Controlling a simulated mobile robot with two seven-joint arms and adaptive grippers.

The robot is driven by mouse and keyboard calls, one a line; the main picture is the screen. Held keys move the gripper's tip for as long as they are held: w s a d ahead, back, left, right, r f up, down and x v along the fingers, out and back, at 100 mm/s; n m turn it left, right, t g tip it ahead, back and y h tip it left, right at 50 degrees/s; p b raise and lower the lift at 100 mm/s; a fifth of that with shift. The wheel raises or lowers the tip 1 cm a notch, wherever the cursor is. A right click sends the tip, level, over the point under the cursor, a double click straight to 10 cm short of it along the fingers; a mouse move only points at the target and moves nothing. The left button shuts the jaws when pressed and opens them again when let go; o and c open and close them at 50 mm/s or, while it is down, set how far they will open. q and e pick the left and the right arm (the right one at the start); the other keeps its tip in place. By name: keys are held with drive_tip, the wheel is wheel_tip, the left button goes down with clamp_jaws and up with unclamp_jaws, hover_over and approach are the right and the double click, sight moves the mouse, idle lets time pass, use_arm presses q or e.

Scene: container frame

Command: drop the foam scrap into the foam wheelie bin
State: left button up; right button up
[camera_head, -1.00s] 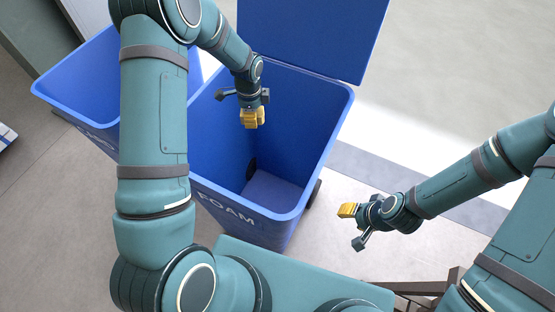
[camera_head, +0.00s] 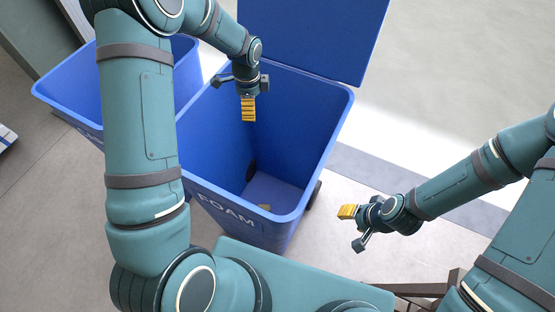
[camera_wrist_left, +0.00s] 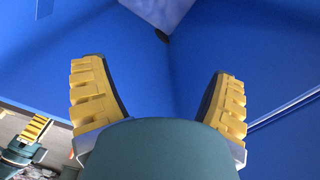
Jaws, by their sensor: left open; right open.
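The foam wheelie bin (camera_head: 318,155) is blue, marked FOAM on its front, with its lid (camera_head: 310,35) swung open at the back. A small pale beige piece (camera_head: 264,206), which looks like the foam scrap, shows low inside the bin, just over the front rim and partly hidden by it. My left gripper (camera_head: 248,115) points down inside the bin's opening, over the left part. In the left wrist view its yellow fingers (camera_wrist_left: 158,90) stand wide apart with nothing between them. My right gripper (camera_head: 349,214) is open and empty, outside the bin to the right.
A second blue bin (camera_head: 70,85) stands directly left of the foam bin, partly hidden by my left arm. A grey-green cabinet-like object (camera_head: 35,35) is at the top left. The pale floor to the right is clear.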

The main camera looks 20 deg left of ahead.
use_arm(q)
wheel_tip(320, 180, up, 7)
drive_tip(key=shift+f, duration=0.2)
idle(0.3)
